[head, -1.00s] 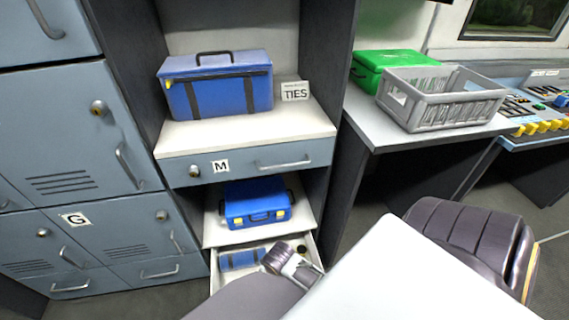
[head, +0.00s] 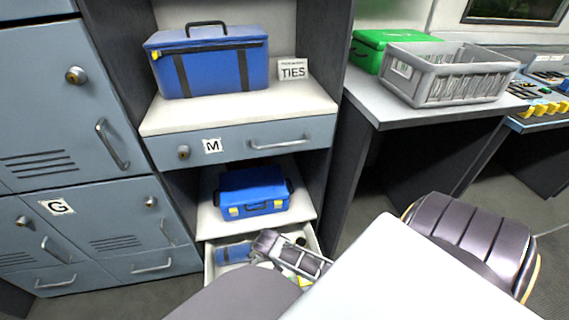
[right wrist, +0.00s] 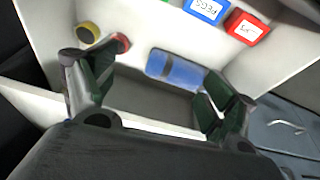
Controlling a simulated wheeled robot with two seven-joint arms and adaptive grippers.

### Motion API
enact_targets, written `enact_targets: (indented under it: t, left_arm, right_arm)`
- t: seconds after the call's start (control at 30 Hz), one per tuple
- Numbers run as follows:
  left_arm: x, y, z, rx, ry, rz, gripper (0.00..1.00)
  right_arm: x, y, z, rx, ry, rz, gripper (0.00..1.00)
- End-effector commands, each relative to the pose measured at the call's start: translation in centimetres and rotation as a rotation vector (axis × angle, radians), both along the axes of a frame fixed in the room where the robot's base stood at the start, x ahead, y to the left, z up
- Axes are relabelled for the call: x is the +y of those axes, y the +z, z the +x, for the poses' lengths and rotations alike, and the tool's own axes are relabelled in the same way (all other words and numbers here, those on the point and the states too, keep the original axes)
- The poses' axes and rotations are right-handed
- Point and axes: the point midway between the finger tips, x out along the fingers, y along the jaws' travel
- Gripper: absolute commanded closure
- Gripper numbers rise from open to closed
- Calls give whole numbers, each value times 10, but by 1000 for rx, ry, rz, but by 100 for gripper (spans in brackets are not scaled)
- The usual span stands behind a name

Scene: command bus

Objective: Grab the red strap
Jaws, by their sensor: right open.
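In the right wrist view a small red coil, which may be the red strap (right wrist: 122,42), lies in the open drawer (right wrist: 35,105) beside a yellow roll (right wrist: 88,32). My right gripper (right wrist: 150,75) is open and empty over the drawer. Its left finger is close to the red coil in the picture; contact cannot be told. A blue roll with grey bands (right wrist: 176,71) lies between the fingers in view, farther down. In the head view my right gripper (head: 285,252) is above the low drawer (head: 209,268), and no red strap can be made out. My left gripper is not in view.
A blue box (right wrist: 205,10) and a red box (right wrist: 247,28) with labels sit by the drawer's far side. A blue toolbox (head: 252,193) stands on the shelf above the drawer. A blue bag (head: 208,65) and a grey crate (head: 450,75) stand higher up.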

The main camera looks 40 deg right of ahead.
Motion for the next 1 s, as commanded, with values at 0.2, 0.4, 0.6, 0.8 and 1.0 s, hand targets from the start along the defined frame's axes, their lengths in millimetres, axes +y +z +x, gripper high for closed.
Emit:
enact_targets:
  t: [0.2, 0.4, 0.6, 0.8, 1.0]
  left_arm:
    - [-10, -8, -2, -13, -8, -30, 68]
    - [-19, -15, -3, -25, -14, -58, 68]
    - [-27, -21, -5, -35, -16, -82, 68]
    - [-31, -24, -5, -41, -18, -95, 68]
    - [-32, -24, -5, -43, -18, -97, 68]
  right_arm:
    - [-33, -36, 18, -15, -148, -16, 15]
    - [-68, -63, 32, -37, -283, -32, 15]
    - [-105, -83, 43, -64, -408, -47, 15]
    - [-126, -92, 47, -81, -476, -55, 15]
    - [-128, -93, 48, -84, -486, -55, 15]
